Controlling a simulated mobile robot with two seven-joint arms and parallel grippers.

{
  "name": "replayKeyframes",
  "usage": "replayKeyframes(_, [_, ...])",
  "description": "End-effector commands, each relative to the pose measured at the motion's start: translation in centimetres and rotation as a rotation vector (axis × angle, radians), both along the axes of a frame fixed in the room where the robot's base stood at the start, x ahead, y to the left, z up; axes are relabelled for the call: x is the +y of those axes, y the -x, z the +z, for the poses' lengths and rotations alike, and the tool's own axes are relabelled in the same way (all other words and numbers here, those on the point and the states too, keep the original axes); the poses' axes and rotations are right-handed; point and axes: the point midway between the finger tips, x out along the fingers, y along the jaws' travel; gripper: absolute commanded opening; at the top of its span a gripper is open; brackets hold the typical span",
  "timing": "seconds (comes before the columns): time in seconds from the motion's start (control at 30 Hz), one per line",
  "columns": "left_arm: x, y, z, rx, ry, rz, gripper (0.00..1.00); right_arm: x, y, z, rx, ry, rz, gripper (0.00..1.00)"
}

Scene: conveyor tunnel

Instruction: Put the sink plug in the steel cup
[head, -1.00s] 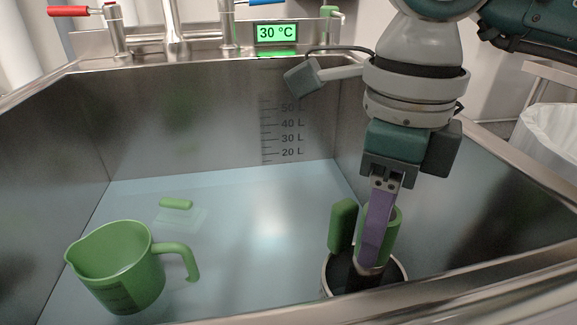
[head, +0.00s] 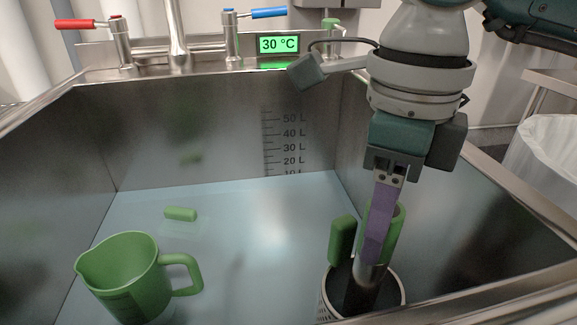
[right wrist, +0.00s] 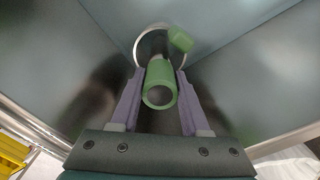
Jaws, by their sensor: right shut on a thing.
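The steel cup (head: 325,300), with a perforated wall, stands at the near right of the sink; its rim also shows in the right wrist view (right wrist: 136,46). My right gripper (head: 372,258) points down over it, shut on an upright hollow green tube with a steel lower part, which looks like the sink plug (head: 396,232). Its open green top shows between the fingers in the right wrist view (right wrist: 160,72). Its lower end is within the cup's rim in the head view; whether it touches the bottom is hidden. My left gripper is not in view.
Another green handle (head: 342,240) stands up from the cup, left of my fingers. A green measuring jug (head: 125,270) stands at the near left. A small green cylinder (head: 180,214) lies further back. The sink's middle is clear; its steel walls enclose everything.

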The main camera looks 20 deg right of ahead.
Motion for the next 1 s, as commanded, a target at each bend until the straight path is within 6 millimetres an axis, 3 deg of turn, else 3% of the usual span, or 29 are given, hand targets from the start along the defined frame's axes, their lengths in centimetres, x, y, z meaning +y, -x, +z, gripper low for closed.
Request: replayKeyframes(1.0, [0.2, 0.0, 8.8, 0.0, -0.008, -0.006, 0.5, 0.0, 0.0, 11.1, -0.001, 0.0, 0.0, 0.0])
